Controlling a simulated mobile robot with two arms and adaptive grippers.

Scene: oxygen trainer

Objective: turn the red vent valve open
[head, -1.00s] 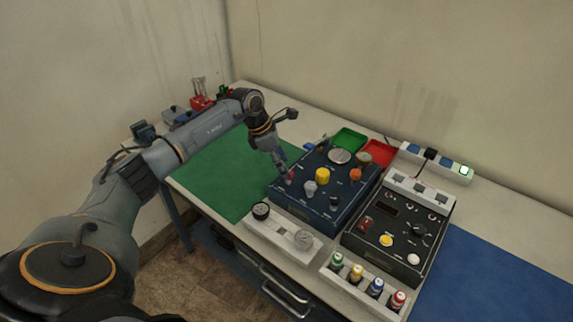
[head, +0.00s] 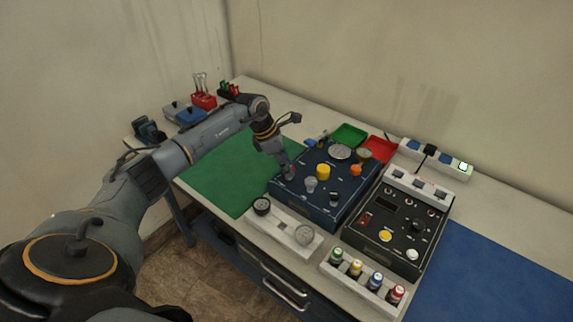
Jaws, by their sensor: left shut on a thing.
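The dark blue trainer panel (head: 325,212) sits on the bench, with several knobs on top. The red vent valve (head: 290,177) is at the panel's left side, small and mostly hidden by my fingers. My left gripper (head: 287,171) reaches down from the upper left and is shut on the red valve. The valve's exact angle cannot be made out. My right gripper is not in view.
A yellow knob (head: 323,172), a grey knob (head: 310,184) and an orange knob (head: 356,170) stand close by. A black control box (head: 388,228) is to the right. The green mat (head: 222,172) at left is clear.

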